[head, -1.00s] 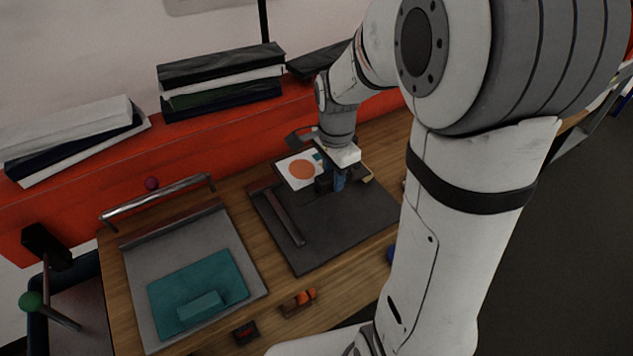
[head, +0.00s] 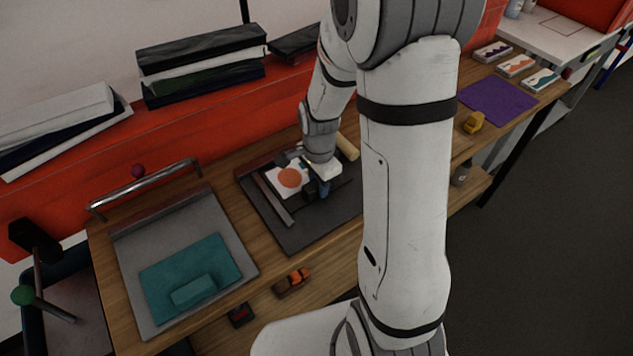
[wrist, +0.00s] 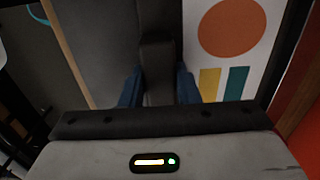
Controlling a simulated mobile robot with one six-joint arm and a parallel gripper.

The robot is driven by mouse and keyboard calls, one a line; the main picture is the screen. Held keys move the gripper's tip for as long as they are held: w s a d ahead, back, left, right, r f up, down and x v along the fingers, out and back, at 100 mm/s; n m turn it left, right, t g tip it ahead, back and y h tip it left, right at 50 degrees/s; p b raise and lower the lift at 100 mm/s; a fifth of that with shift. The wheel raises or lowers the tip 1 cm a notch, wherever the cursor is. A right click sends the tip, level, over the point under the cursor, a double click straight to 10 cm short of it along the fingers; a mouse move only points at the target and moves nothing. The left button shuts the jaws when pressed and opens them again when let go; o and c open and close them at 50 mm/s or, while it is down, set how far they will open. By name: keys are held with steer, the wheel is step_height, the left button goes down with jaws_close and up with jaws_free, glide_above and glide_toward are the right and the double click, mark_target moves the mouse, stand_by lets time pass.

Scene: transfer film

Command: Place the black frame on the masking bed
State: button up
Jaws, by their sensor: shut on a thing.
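My gripper (head: 323,188) is over the right rear part of the dark grey masking bed (head: 305,222), with a dark bar along the bed's left side. In the wrist view its blue fingers (wrist: 158,88) are shut on a black bar of the black frame (wrist: 158,60). A white print (head: 288,179) with an orange disc shows beside the held bar, with black edging at its right in the wrist view (wrist: 232,28). The frame's far parts are hidden or unclear. I cannot tell whether the frame touches the bed.
A grey press with a teal pad (head: 190,267) stands left of the bed. A pale roller (head: 347,147) is behind the bed. Folders (head: 205,65) lie on the red ledge. A purple mat (head: 497,101) lies at right.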

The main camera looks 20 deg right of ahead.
steer(key=shift+f, duration=0.2)
steer(key=o, duration=1.1)
steer(key=shift+r, duration=0.1)
steer(key=shift+c, duration=0.2)
step_height(320, 180, up, 12)
steer(key=s+r+n+t, duration=0.1)
steer(key=s+r+n, duration=0.2)
steer(key=s+n, duration=0.4)
steer(key=s+r+n+t, duration=0.2)
steer(key=s+r+n, duration=0.1)
steer(key=s+n, duration=0.4)
steer(key=shift+a+r, duration=0.25)
steer(key=shift+r, duration=0.15)
steer(key=shift+c, duration=0.4)
